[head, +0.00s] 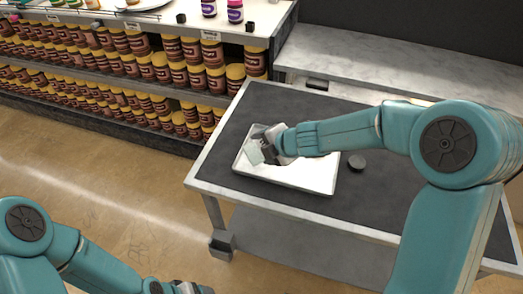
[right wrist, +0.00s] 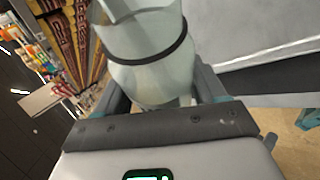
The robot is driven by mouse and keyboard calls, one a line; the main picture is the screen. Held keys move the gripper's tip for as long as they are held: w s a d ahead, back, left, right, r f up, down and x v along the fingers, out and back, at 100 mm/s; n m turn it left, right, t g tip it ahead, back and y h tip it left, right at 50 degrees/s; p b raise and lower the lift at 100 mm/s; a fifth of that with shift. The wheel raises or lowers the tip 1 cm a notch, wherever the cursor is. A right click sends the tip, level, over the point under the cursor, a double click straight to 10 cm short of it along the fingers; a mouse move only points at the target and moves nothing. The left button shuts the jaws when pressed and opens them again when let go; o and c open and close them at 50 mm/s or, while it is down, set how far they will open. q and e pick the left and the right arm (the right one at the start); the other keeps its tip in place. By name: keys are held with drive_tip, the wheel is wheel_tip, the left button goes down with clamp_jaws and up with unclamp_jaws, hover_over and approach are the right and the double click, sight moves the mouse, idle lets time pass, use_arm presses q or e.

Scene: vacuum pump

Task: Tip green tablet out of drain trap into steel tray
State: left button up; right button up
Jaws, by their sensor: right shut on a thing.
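The drain trap (right wrist: 148,70) is a pale, see-through cup with a black band around it. My right gripper (head: 268,146) is shut on it, with a finger on each side in the right wrist view. In the head view the trap (head: 255,152) looks tilted over the left part of the steel tray (head: 310,180). The tray is shallow and bright, and lies on the dark table top. I cannot make out the green tablet in either view. My left gripper (head: 190,288) is at the bottom edge of the head view, cut off and apart from the table.
Shelves of brown jars (head: 160,70) with yellow lids stand at the back left. A grey counter (head: 350,60) is behind the table. The floor at left is clear.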

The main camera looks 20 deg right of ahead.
drive_tip(key=shift+f+n+h+b, duration=0.5)
drive_tip(key=shift+h+b, duration=0.4)
drive_tip(key=shift+b, duration=0.15)
drive_tip(key=shift+d+f+n+t+h+b, duration=0.1)
drive_tip(key=shift+n+t+h+b, duration=0.25)
drive_tip(key=shift+h, duration=0.35)
drive_tip(key=h, duration=0.1)
drive_tip(key=n+h, duration=0.1)
drive_tip(key=shift+d+f+t+h, duration=0.1)
drive_tip(key=shift+f+t+h, duration=0.1)
drive_tip(key=shift+t+h, duration=0.1)
drive_tip(key=d+n+h+b, duration=0.1)
drive_tip(key=b, duration=0.1)
drive_tip(key=d+t+h+b, duration=0.1)
drive_tip(key=h+b, duration=0.1)
drive_tip(key=d+n+h+b, duration=0.1)
drive_tip(key=b, duration=0.1)
drive_tip(key=shift+w+d+f+n+t+h, duration=0.2)
drive_tip(key=shift+w+d+n+t+h, duration=0.1)
drive_tip(key=shift+w+d+n+t, duration=0.1)
drive_tip(key=shift+w+d+r+n+t+h+b, duration=0.1)
drive_tip(key=shift+d+r+n+t+h+b, duration=0.35)
drive_tip(key=shift+h+b, duration=0.35)
